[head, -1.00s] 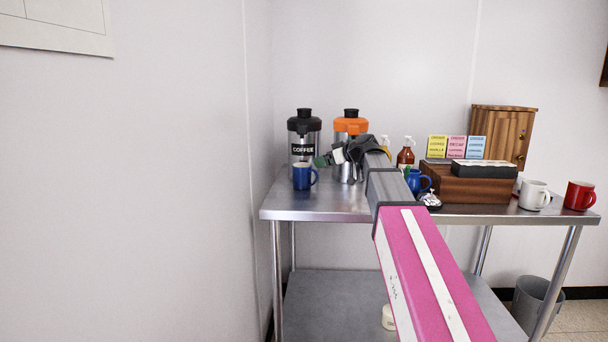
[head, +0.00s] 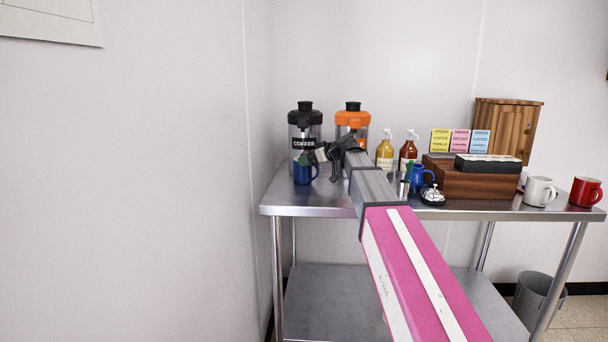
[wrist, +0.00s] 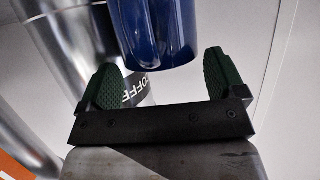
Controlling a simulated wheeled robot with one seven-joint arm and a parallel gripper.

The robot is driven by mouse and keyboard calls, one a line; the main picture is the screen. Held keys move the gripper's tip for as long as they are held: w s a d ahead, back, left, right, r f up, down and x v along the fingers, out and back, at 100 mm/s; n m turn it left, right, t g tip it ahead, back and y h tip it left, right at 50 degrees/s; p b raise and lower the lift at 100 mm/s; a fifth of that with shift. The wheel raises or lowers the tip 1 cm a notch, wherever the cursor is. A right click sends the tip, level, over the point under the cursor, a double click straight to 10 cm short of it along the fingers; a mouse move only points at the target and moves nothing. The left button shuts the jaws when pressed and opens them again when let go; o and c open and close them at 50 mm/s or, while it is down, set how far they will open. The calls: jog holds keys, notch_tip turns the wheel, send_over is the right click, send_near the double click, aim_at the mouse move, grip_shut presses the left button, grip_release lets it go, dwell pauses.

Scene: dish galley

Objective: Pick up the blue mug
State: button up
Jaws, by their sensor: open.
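The blue mug (head: 304,174) stands on the left part of the steel table, in front of the black-lidded coffee dispenser. In the wrist view the blue mug (wrist: 155,32) is at the top, between and just beyond the two green finger pads. My gripper (wrist: 163,75) is open, with one finger on each side of the mug's near part, and I cannot tell whether either pad touches it. In the head view my gripper (head: 308,157) is at the mug's upper part and partly covers it.
The coffee dispenser (head: 302,128) and an orange-lidded one (head: 352,121) stand close behind. A second blue mug (head: 418,178) and a bell (head: 432,196) are right of my arm. Syrup bottles (head: 384,155), a wooden box (head: 465,182), a white mug (head: 539,192) and a red mug (head: 584,192) stand farther right.

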jog(key=x, duration=0.2)
jog(key=shift+w+a+f, duration=0.15)
jog(key=shift+c, duration=0.3)
jog(key=c, duration=1.2)
jog(key=shift+s+a+r, duration=1.35)
jog(key=shift+r, duration=0.5)
jog(key=shift+s+a+r, duration=1.4)
jog(key=shift+r, duration=0.4)
jog(key=shift+s+a+r, duration=1.35)
jog(key=shift+r, duration=0.5)
